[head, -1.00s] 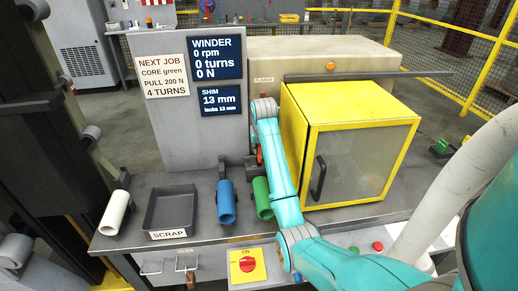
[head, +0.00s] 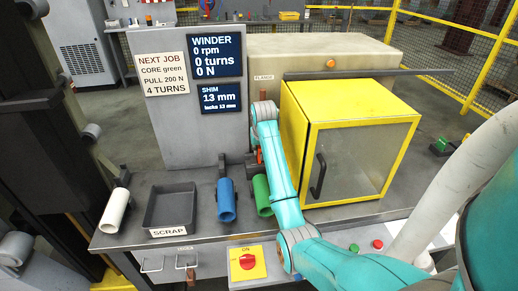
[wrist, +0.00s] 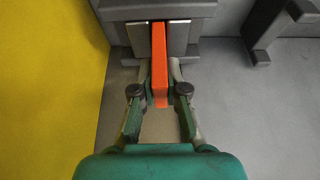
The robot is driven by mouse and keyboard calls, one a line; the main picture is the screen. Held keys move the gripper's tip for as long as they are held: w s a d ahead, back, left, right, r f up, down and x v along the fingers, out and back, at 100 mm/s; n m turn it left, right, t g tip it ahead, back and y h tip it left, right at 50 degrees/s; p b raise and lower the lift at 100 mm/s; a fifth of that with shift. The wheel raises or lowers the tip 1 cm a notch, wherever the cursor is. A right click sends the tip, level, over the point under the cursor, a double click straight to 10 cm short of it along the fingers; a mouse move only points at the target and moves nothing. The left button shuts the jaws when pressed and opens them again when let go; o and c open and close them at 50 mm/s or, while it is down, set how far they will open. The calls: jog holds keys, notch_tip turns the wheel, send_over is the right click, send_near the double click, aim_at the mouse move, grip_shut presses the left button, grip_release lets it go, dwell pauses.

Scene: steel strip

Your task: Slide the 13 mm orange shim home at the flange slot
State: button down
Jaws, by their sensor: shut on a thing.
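In the wrist view my gripper (wrist: 160,78) is shut on the orange shim (wrist: 159,64), a narrow upright strip between the two fingertips. The shim's far end lies between two pale metal plates of a grey block (wrist: 190,8), in line with the gap. How deep it sits is hard to tell. In the head view my gripper is mostly hidden behind my arm, beside the yellow cabinet, and only a bit of orange shows. A FLANGE label (head: 264,77) is on the housing behind. The screen (head: 220,98) reads SHIM 13 mm, lacks 13 mm.
The yellow cabinet (head: 355,100) with a closed glass door stands close right of my arm. Green (head: 262,195), blue (head: 226,200) and white (head: 115,212) rolls and a SCRAP tray (head: 170,232) are on the bench. A grey bracket (wrist: 262,40) is right of the slot.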

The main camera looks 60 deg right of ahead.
jog(key=shift+f, duration=0.9)
jog(key=c, duration=1.1)
grip_release()
jog(key=v, duration=0.7)
jog(key=shift+a+r, duration=0.1)
jog(key=shift+r, duration=0.05)
